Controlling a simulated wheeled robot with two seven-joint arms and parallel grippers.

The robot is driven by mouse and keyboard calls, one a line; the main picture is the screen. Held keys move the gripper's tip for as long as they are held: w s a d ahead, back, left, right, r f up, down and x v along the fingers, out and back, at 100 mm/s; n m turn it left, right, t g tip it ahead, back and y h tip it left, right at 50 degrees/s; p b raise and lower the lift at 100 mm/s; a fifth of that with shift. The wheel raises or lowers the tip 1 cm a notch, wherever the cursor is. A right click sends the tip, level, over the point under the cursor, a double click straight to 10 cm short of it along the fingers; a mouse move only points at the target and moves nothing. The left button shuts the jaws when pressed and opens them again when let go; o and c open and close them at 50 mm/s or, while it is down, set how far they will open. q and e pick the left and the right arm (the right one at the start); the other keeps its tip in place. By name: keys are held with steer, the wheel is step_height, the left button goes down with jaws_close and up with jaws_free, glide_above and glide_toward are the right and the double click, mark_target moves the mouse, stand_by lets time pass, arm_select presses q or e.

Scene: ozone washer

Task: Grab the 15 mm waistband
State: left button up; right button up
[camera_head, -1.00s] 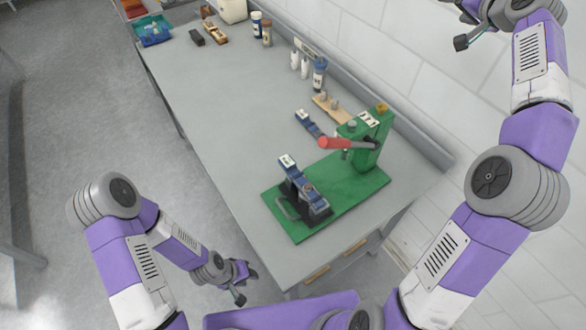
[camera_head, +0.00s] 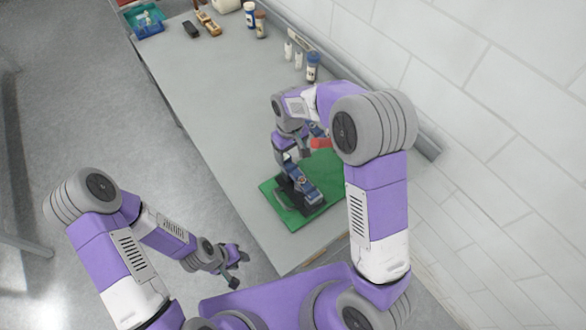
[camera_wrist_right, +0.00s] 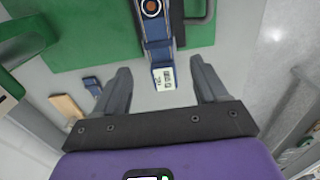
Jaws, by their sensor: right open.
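A blue strip (camera_wrist_right: 156,48) with a white printed label at its near end is in the right wrist view. It rests in a dark holder on a green base; it also shows in the head view (camera_head: 306,190). I cannot read the size on its label. My right gripper (camera_wrist_right: 161,72) is open, with one finger on each side of the labelled end and gaps to both sides. In the head view my right arm partly covers that end. My left gripper (camera_head: 238,268) is open and empty, off the table's front left edge.
The green base (camera_head: 280,207) carries a press with a red handle (camera_head: 320,143), mostly behind my right arm. A second blue piece (camera_wrist_right: 92,86) lies on the table beside a wooden block (camera_wrist_right: 66,108). Bottles (camera_head: 312,68) stand along the wall. The table's left middle is clear.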

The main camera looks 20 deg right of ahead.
mark_target(293, 169)
steer(key=f, duration=0.3)
steer(key=s+f, duration=0.1)
steer(key=f, duration=0.1)
steer(key=shift+d+f, duration=0.25)
steer(key=shift+f, duration=0.45)
steer(key=c, duration=1.2)
